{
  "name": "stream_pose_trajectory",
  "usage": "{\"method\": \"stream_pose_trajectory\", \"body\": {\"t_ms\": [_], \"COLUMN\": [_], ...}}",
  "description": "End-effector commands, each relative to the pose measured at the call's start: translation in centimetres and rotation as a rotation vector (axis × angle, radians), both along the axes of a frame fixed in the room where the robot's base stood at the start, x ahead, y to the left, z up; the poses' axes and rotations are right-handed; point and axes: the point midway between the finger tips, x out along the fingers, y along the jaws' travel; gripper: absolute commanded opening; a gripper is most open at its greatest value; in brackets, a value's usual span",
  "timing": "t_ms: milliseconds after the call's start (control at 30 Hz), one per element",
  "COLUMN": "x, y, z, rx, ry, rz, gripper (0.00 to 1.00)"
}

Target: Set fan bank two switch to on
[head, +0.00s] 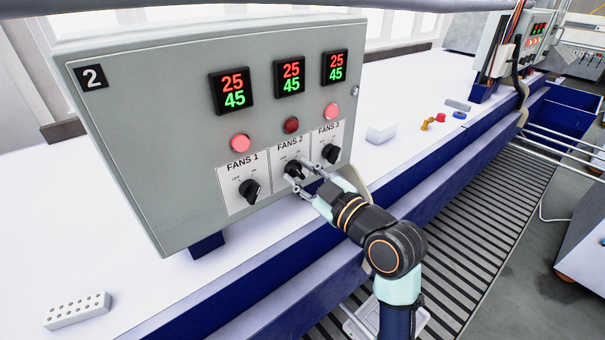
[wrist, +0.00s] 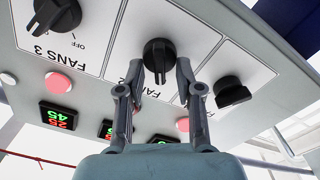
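The FANS 2 switch (head: 293,169) is a black rotary knob in the middle of three on a grey control box (head: 150,130). It also shows in the wrist view (wrist: 159,52), where the picture is upside down. The FANS 2 lamp (head: 291,125) is dark red, unlike the bright pink lamps beside it. My gripper (head: 297,181) is at this knob. In the wrist view its two fingers (wrist: 160,80) are spread, one to each side of the knob. Whether they touch it I cannot tell. The knob's exact setting is hard to read.
The FANS 1 knob (head: 249,190) and FANS 3 knob (head: 330,153) sit close on either side. Lit displays (head: 291,76) are above. A white block with holes (head: 77,310) and small coloured parts (head: 440,118) lie on the white bench, well apart from my gripper.

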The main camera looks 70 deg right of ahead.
Motion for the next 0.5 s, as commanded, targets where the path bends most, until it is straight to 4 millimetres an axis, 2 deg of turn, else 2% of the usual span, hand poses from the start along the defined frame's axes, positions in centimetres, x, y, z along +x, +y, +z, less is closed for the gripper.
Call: {"method": "stream_pose_trajectory", "body": {"t_ms": [33, 200, 500], "x": [-0.01, -0.03, -0.03], "y": [0.00, 0.01, 0.01], "z": [-0.01, -0.01, 0.03], "rx": [0.000, 0.000, 0.009], "ry": [0.000, 0.000, -0.004], "rz": [0.000, 0.000, 0.000], "gripper": [0.25, 0.00, 0.00]}}
